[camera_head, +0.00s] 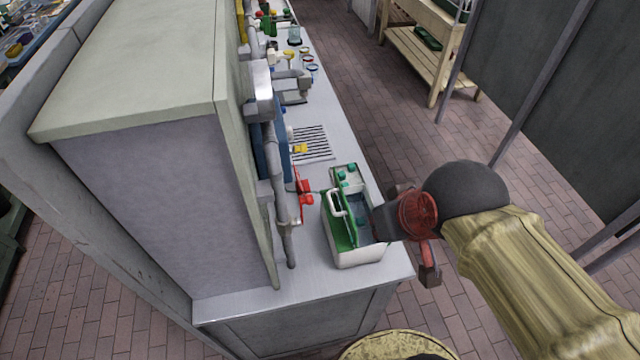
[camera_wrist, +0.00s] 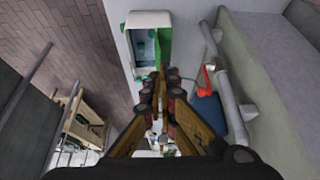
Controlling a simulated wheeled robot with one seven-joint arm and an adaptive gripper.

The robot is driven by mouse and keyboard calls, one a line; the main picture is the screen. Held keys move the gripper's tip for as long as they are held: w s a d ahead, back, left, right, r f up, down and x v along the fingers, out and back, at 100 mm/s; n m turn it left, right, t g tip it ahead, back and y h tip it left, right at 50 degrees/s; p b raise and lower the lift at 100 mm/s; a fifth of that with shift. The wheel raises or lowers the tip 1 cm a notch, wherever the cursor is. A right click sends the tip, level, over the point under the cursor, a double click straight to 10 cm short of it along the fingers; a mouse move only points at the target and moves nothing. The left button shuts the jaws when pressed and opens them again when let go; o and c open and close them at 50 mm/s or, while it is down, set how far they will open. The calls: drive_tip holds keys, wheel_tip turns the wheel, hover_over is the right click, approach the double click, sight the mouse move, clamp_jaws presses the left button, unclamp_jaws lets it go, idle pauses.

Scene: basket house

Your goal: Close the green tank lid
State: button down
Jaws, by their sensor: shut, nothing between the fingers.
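The tank (camera_head: 358,256) is a white box with a grey-blue inside, near the front end of the counter. Its green lid (camera_head: 345,232) stands raised along the left side, with a white handle, so the tank is open. In the wrist view the tank (camera_wrist: 128,30) is at the top, with the lid as a green strip (camera_wrist: 165,40) on its right. My gripper (camera_wrist: 160,78) is shut and empty, its fingertips just below the tank's near edge in that view. In the head view my gripper (camera_head: 385,218) is at the tank's right side; whether it touches is unclear.
Behind the lid are a red-handled valve (camera_head: 306,192) and grey pipes (camera_head: 290,240) along the wall. A striped rack (camera_head: 312,143) with a yellow item lies farther back on the counter (camera_head: 312,282). The floor right of the counter is clear up to a wooden shelf (camera_head: 425,50).

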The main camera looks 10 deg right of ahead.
drive_tip(key=w+r+n+p, duration=0.2)
drive_tip(key=w+r+p, duration=0.1)
drive_tip(key=r+p, duration=0.55)
drive_tip(key=w+a+f+n+g+p, duration=0.1)
drive_tip(key=w+a+f+n+g, duration=0.15)
drive_tip(key=w+n, duration=0.3)
drive_tip(key=w+a+f+n+g+p, duration=0.1)
drive_tip(key=w+f+n, duration=0.3)
drive_tip(key=w, duration=0.2)
drive_tip(key=w+a+f+n+g, duration=0.1)
drive_tip(key=w+f+n, duration=0.2)
drive_tip(key=f, duration=0.7)
drive_tip(key=w+a+f+n+g, duration=0.1)
drive_tip(key=w+a+f+n, duration=0.1)
drive_tip(key=f, duration=0.9)
drive_tip(key=shift+w+n, duration=0.4)
drive_tip(key=shift+n, duration=0.05)
drive_tip(key=shift+w+d, duration=0.1)
drive_tip(key=shift+d+r+y+b, duration=0.2)
drive_tip(key=shift+d+y+b, duration=0.05)
drive_tip(key=shift+y+b, duration=0.25)
